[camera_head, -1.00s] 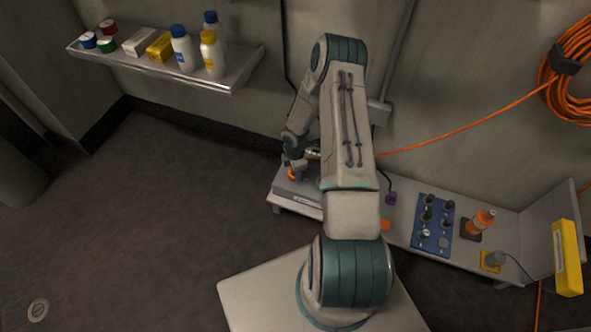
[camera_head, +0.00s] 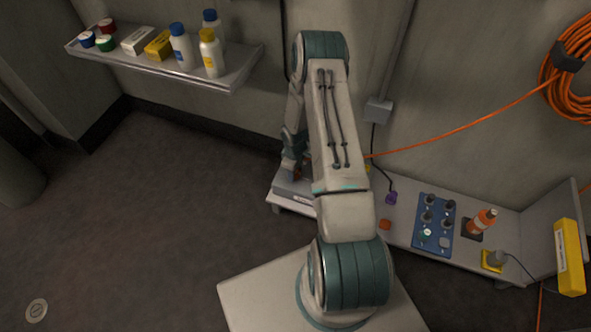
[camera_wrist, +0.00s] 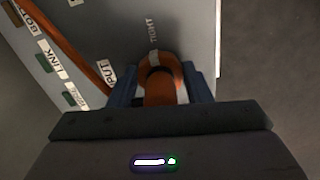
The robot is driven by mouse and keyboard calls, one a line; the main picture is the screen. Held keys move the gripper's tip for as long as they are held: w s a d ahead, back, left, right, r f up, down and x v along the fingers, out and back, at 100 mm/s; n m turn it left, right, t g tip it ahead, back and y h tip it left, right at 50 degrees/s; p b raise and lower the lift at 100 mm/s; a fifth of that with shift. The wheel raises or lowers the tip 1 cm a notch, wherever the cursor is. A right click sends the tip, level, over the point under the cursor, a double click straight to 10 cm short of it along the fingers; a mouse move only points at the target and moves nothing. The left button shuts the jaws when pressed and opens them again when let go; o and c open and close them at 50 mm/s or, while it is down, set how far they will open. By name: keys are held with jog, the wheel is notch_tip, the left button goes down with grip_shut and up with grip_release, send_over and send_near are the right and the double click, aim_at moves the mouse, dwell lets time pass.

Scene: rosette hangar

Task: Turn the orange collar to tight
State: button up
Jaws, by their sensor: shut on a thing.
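The orange collar (camera_wrist: 160,69) shows in the wrist view between the two blue fingers of my gripper (camera_wrist: 160,88). The fingers are shut on it, one on each side. A white mark shows at the collar's far edge, close to the printed word TIGHT (camera_wrist: 153,31) on the grey surface. Whether the mark lines up exactly with the word I cannot tell. In the head view my arm hides most of the gripper, at the left end of the grey bench (camera_head: 300,209); the collar is not clear there.
An orange cable (camera_wrist: 84,50) and label strips (camera_wrist: 56,60) lie left of the collar. On the bench stand a blue panel with several knobs (camera_head: 433,238), an orange bottle (camera_head: 482,222) and a yellow block (camera_head: 493,260). A shelf (camera_head: 235,75) with bottles hangs at the upper left.

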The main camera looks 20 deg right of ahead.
jog(key=shift+m, duration=0.5)
jog(key=o, duration=1)
jog(key=shift+r, duration=0.1)
notch_tip(320, 180, up, 14)
jog(key=p, duration=0.4)
jog(key=shift+f, duration=0.2)
